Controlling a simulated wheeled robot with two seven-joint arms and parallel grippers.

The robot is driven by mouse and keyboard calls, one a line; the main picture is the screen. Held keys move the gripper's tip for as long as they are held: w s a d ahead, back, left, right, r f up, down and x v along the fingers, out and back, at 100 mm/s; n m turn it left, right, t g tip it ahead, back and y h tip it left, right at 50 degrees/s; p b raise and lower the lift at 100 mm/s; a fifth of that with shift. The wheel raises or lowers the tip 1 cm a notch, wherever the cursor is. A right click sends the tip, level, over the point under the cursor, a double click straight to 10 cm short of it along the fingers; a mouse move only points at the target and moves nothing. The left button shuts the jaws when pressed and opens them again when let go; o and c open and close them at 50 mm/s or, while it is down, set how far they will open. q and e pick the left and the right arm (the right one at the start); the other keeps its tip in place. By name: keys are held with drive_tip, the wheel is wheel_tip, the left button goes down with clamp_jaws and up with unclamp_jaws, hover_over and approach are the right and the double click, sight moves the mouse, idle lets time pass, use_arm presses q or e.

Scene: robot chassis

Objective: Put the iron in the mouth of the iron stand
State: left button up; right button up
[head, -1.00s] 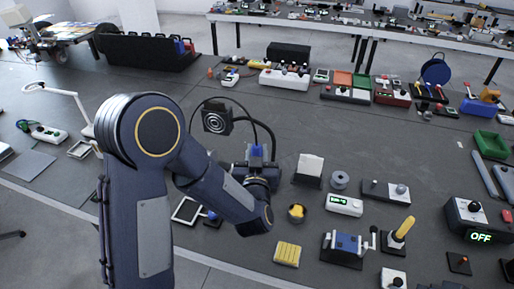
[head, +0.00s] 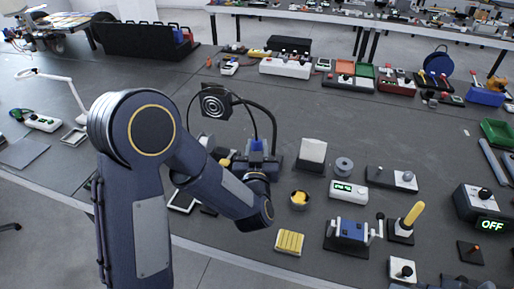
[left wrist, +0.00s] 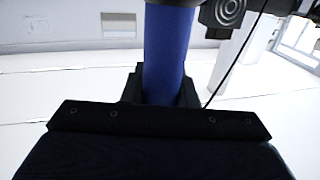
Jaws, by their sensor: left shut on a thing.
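A blue cylinder, which looks like the iron's handle (left wrist: 168,50), stands upright between the dark fingers of my left gripper (left wrist: 160,92) in the left wrist view. The gripper is shut on it. In the head view a blue part (head: 256,147) shows at my left gripper (head: 258,163), beyond my forearm and above the table. The iron's tip is hidden. I cannot pick out the iron stand for certain; a small yellow item (head: 224,160) is partly hidden behind my left arm. My right gripper is not in view.
A black square fan head (head: 215,102) with a curved cable stands just behind the left gripper. A round pot with yellow filling (head: 299,200), a yellow block (head: 289,242) and a blue vise-like device (head: 352,232) lie to the right. Bare table (head: 400,130) shows behind.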

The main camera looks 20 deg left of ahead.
use_arm(q)
drive_tip(key=shift+f+b, duration=0.2)
drive_tip(key=shift+b, duration=0.65)
idle(1.6)
drive_tip(key=shift+f, duration=0.1)
idle(0.4)
drive_tip(key=shift+f+b, duration=0.35)
drive_tip(key=shift+b, duration=0.1)
drive_tip(key=shift+f+b, duration=3.65)
drive_tip(key=shift+b, duration=0.1)
drive_tip(key=o, duration=1)
drive_tip(key=b+v, duration=0.1)
drive_tip(key=v, duration=0.7)
